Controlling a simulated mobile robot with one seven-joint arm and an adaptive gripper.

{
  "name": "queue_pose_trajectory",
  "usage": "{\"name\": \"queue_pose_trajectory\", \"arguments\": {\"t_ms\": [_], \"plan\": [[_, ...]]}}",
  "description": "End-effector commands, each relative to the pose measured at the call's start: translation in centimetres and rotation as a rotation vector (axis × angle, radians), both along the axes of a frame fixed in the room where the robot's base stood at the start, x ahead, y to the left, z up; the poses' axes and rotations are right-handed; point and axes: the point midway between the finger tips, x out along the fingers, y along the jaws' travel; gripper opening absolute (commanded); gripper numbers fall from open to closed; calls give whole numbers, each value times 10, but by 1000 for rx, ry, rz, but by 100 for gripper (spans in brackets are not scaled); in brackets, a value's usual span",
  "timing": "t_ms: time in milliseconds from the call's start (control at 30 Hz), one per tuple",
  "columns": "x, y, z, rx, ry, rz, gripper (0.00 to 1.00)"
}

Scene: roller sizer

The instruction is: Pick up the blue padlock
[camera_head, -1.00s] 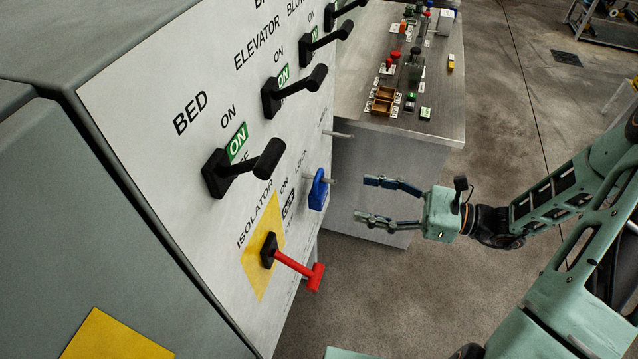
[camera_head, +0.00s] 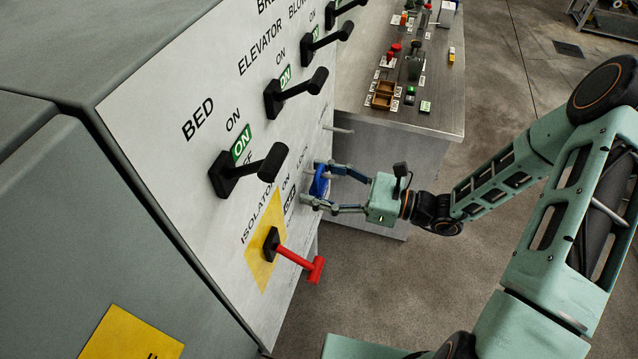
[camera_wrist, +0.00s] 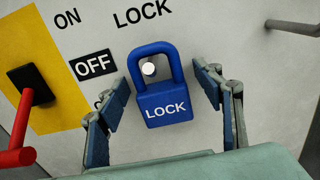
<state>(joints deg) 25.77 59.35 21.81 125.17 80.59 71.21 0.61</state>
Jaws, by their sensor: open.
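The blue padlock (camera_wrist: 165,104) hangs by its shackle on a pale peg (camera_wrist: 149,68) on the panel, below the word LOCK. In the head view the padlock (camera_head: 319,182) is partly covered by my gripper. My gripper (camera_head: 317,186) is open, with its fingers reaching to the panel on either side of the padlock. In the wrist view my gripper (camera_wrist: 163,95) has one finger left and one right of the padlock, with a gap visible on the right. Whether the left finger touches it I cannot tell.
The red isolator handle (camera_head: 299,262) sticks out from a yellow plate (camera_head: 262,268) near my gripper. Black levers, such as the BED lever (camera_head: 250,170), project above. Another peg (camera_head: 340,130) juts out farther along. A metal bench (camera_head: 440,120) stands behind.

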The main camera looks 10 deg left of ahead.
Motion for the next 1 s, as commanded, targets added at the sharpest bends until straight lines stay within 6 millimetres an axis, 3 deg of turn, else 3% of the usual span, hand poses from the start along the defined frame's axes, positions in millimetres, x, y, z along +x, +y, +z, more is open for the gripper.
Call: {"name": "queue_pose_trajectory", "arguments": {"t_ms": [167, 567, 1000], "plan": [[0, 0, 0, 0, -1, 0, 59], [0, -1, 0, 0, -1, 0, 15], [1, -1, 7, 0, -4, 0, 14]]}}
